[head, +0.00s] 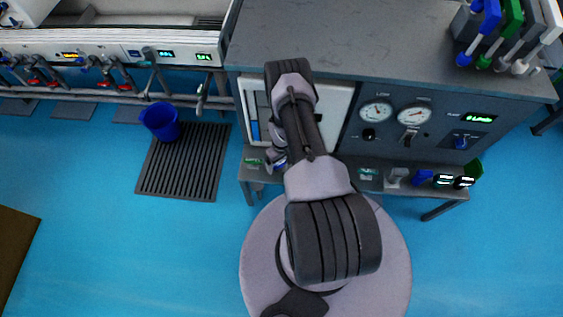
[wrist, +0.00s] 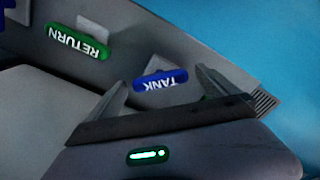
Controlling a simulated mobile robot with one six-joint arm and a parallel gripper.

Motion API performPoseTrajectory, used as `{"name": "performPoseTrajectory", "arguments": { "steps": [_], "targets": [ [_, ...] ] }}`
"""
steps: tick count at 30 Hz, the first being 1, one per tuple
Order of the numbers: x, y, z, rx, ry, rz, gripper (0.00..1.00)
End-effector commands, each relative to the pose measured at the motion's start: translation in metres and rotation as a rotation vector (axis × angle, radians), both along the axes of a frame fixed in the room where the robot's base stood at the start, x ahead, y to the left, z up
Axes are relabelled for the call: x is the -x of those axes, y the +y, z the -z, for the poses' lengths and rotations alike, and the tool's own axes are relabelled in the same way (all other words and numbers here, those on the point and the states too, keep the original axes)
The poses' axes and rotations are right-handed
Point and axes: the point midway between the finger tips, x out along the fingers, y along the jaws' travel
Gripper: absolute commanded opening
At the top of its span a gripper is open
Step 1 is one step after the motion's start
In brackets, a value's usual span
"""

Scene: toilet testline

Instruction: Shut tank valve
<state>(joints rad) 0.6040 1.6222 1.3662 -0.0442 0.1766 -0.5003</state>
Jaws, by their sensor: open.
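In the wrist view, the blue TANK label (wrist: 160,80) appears upside down between the two grey fingers of my gripper (wrist: 159,77). The fingers are apart with nothing held. A small grey block (wrist: 159,64) shows just behind the label; I cannot tell whether it is the tank valve's handle. In the head view, my arm covers this spot, and my wrist shows low beside the left part of the shelf. My fingertips cannot be made out there.
A green RETURN label (wrist: 78,40) is on the same grey surface. In the head view, the grey bench (head: 345,40) carries gauges (head: 376,112) and a lower shelf (head: 335,180).

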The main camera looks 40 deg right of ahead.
Motion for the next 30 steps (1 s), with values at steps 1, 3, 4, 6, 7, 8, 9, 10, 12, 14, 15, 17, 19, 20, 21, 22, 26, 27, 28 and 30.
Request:
{"name": "performPoseTrajectory", "arguments": {
  "steps": [1,3,4,6,7,8,9,10,12,14,15,17,19,20,21,22,26,27,28,30],
  "targets": [
    [0.0,0.0,-0.0004,0.0,0.0,0.0,0.98],
    [0.0,0.0,-0.0005,0.0,0.0,0.0,0.9],
    [0.0,0.0,-0.0005,0.0,0.0,0.0,0.84],
    [0.0,0.0,-0.0005,0.0,0.0,0.0,0.71],
    [0.0,0.0,-0.0005,0.0,0.0,0.0,0.65],
    [0.0,0.0,-0.0005,0.0,0.0,0.0,0.59],
    [0.0,0.0,-0.0005,0.0,0.0,0.0,0.51],
    [0.0001,0.0001,-0.0005,0.0,0.0,0.0,0.45],
    [0.0,0.0001,-0.0005,0.0,0.0,0.0,0.36],
    [0.0001,0.0001,-0.0005,0.0,0.0,0.002,0.36],
    [0.0,0.0001,-0.0004,0.0,0.0,0.005,0.36],
    [0.0,0.0001,-0.0003,0.0,0.0,0.013,0.36],
    [0.0,0.0,0.0,0.0,0.0,0.031,0.36],
    [0.0,0.0,0.0001,0.0,0.0,0.043,0.36],
    [-0.0001,0.0,0.0003,0.0,0.0,0.06,0.36],
    [-0.0001,0.0,0.0005,0.0,0.0,0.076,0.36],
    [-0.0001,0.0,0.0011,0.0,0.001,0.163,0.36],
    [-0.0001,0.0,0.0011,0.0,0.001,0.194,0.36],
    [-0.0001,0.0,0.0011,0.0,0.001,0.218,0.36],
    [-0.0003,-0.0001,0.001,0.0,0.0,0.277,0.36]
  ]
}}
